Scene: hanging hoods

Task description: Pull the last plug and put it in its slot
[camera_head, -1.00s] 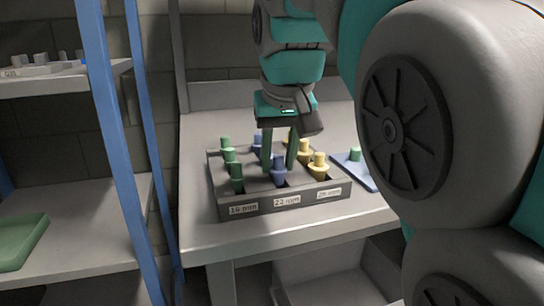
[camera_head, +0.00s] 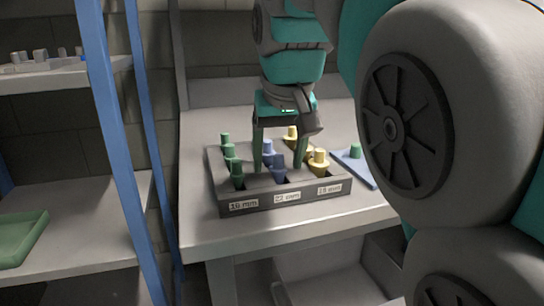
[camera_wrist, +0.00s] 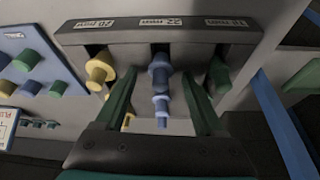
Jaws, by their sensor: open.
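A dark grey rack (camera_head: 258,203) stands on the bench, labelled 16, 22 and 28 mm. Green plugs (camera_head: 237,173) stand in its left column, blue plugs (camera_head: 278,163) in the middle and yellow plugs (camera_head: 319,160) on the right. My gripper (camera_head: 278,169) is open and points down over the middle column, its fingers on either side of the blue plugs. In the wrist view, two blue plugs (camera_wrist: 160,75) show between the spread green fingers (camera_wrist: 160,103), with gaps on both sides. I cannot tell which plug is the last one.
A blue board (camera_head: 357,173) with a green plug (camera_head: 355,152) lies right of the rack, partly hidden by my arm. A blue shelf post (camera_head: 113,130) stands left of the bench. The bench front is clear.

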